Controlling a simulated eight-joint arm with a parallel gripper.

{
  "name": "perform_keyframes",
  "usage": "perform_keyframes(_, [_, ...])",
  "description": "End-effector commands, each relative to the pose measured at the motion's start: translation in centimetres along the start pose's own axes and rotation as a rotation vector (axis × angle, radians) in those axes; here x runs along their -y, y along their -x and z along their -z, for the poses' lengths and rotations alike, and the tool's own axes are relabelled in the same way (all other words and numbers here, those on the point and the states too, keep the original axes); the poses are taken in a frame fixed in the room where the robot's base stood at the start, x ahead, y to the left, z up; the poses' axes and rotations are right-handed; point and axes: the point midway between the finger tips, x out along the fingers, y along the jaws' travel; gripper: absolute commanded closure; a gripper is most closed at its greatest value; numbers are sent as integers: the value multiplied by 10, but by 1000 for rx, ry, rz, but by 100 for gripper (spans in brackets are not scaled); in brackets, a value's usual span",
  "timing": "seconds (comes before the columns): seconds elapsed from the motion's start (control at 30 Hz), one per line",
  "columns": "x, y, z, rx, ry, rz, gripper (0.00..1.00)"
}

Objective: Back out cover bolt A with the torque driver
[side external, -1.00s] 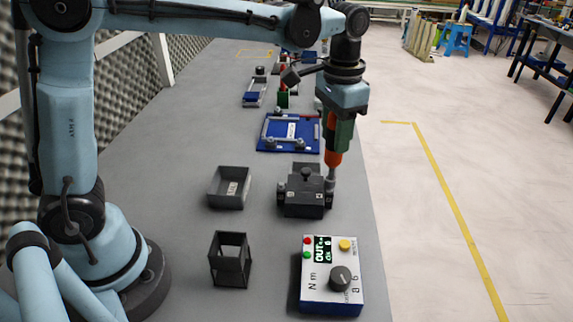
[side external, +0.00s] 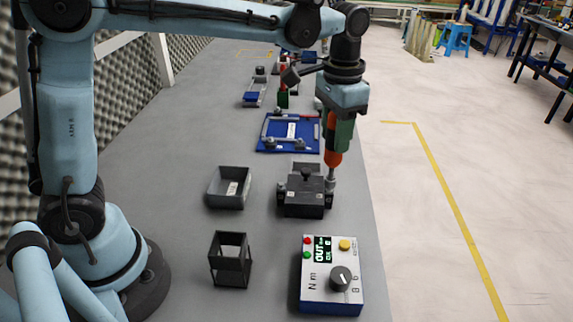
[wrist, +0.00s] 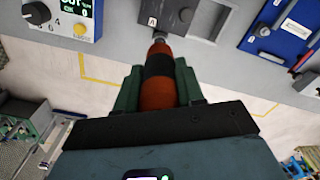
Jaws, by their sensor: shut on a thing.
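My gripper (side external: 343,112) is shut on the torque driver (side external: 333,158), which has an orange and black body and points straight down. In the wrist view the driver (wrist: 158,90) sits between the green jaws of my gripper (wrist: 157,92). The driver's tip is at the right edge of the dark grey cover block (side external: 304,198), where cover bolt A would be. The tip hides the bolt, and I cannot tell whether it is seated in the head. The wrist view shows a label "A" on the grey block (wrist: 185,18) beside the tip.
A white and blue torque controller (side external: 330,275) with a dial stands in front. An open grey tray (side external: 229,188) and a black open-frame stand (side external: 230,260) lie to the left. A blue fixture plate (side external: 288,148) lies behind. The table's right edge is close to the block.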

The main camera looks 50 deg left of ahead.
Motion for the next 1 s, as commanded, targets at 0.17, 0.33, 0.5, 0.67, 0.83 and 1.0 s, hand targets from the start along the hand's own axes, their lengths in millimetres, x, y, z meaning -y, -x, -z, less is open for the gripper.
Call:
perform_keyframes(0.17, [0, 0, 0, 0, 0, 0, 96])
perform_keyframes(0.33, [0, 0, 0, 0, 0, 0, 96])
perform_keyframes(0.5, [0, -2, 0, 0, 0, 0, 96])
perform_keyframes(0.67, [0, -4, 0, 0, 0, 0, 96])
perform_keyframes(0.83, [0, -7, 0, 0, 0, 0, 96])
perform_keyframes(1.0, [0, -9, 0, 0, 0, 0, 96])
